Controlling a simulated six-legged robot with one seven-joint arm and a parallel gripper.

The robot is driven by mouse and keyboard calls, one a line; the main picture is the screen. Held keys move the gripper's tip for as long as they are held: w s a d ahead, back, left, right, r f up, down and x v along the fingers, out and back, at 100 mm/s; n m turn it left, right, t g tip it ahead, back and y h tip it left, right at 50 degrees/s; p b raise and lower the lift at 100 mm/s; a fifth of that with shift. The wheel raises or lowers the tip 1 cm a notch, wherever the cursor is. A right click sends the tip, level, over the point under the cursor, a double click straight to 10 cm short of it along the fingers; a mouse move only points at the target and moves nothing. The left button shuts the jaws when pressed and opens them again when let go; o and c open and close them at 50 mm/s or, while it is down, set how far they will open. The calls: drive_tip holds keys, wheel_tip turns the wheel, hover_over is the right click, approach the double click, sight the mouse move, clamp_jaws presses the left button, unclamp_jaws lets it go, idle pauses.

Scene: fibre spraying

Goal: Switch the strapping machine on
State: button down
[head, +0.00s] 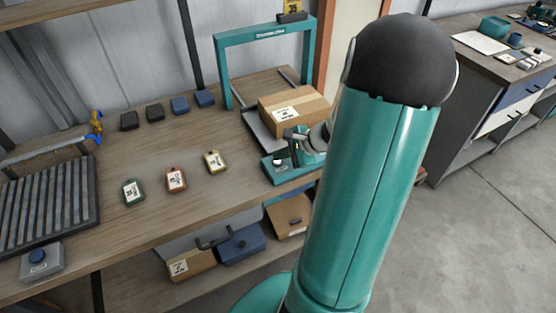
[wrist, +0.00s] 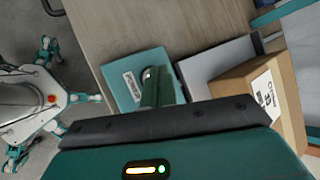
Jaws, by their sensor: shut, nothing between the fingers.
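The strapping machine (head: 222,62) is a teal arch over the right part of the workbench. Its teal control box (head: 274,172) sits at the bench's front edge, with a light round knob on top. In the wrist view the control box (wrist: 115,88) shows a white label and a round metallic knob (wrist: 147,73). My gripper (head: 294,155) is over the control box; in the wrist view its fingers (wrist: 158,92) are shut and empty, with their tips close to the knob. I cannot tell whether they touch it. The fingers partly cover the knob and box.
A cardboard box (head: 296,108) lies under the arch, close to my gripper. Three labelled tags (head: 176,179) and several dark blocks (head: 180,105) lie on the workbench (head: 120,240). A grey roller rack (head: 45,205) stands at the left. My arm hides the area at right.

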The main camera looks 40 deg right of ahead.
sight(281, 162)
drive_tip(key=shift+r, duration=0.45)
drive_tip(key=shift+r, duration=3)
drive_tip(key=shift+a, duration=0.1)
